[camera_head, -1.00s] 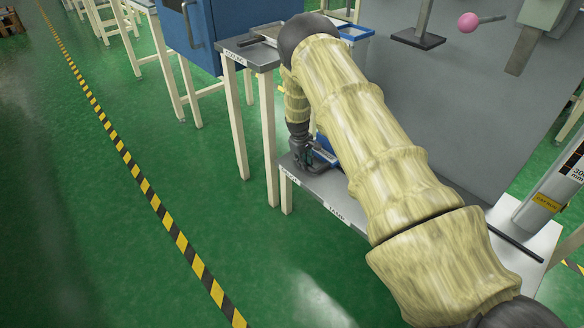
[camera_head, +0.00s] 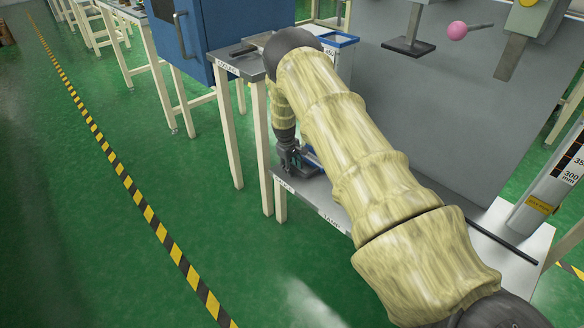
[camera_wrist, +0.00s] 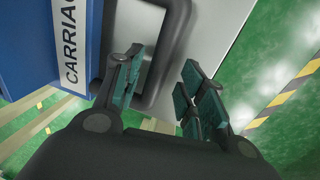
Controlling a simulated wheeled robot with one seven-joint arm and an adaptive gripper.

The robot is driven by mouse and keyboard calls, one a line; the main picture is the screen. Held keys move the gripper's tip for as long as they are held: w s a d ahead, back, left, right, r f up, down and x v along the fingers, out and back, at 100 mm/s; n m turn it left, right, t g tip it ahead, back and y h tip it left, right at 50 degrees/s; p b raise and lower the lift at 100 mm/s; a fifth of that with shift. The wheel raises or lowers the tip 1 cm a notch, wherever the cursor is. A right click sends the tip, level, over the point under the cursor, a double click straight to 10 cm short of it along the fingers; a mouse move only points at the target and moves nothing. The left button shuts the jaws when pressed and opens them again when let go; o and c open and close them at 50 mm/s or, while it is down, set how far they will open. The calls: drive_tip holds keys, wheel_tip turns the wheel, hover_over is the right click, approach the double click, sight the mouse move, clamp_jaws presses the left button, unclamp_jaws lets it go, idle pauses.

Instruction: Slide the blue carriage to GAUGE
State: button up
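The blue carriage fills the left edge of the wrist view, and its white label (camera_wrist: 70,45) reads CARRIAG before the frame cuts it. A dark loop handle (camera_wrist: 177,35) stands beside it. My gripper (camera_wrist: 163,82) is open, with one finger over the loop's opening and the other outside its right bar; contact is not clear. In the head view, my gripper (camera_head: 290,158) is low over the bench's left end, and a bit of the blue carriage (camera_head: 311,154) shows behind it. My arm hides most of the carriage. I cannot read a GAUGE mark with certainty.
The grey bench (camera_head: 303,190) has labels on its front edge, one seemingly TAMP (camera_head: 332,221). A higher side table (camera_head: 243,62) and blue cabinet (camera_head: 190,30) stand at its left. A grey panel (camera_head: 450,110) rises behind. Green floor (camera_head: 200,265) is free in front.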

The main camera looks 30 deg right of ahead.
drive_tip(key=shift+s+d+r, duration=0.1)
drive_tip(key=shift+s+d, duration=0.05)
drive_tip(key=shift+d, duration=0.05)
wheel_tip(320, 180, up, 12)
drive_tip(key=a, duration=0.2)
drive_tip(key=shift+s, duration=0.2)
drive_tip(key=shift+a+f, duration=0.1)
drive_tip(key=shift+f, duration=0.1)
idle(0.5)
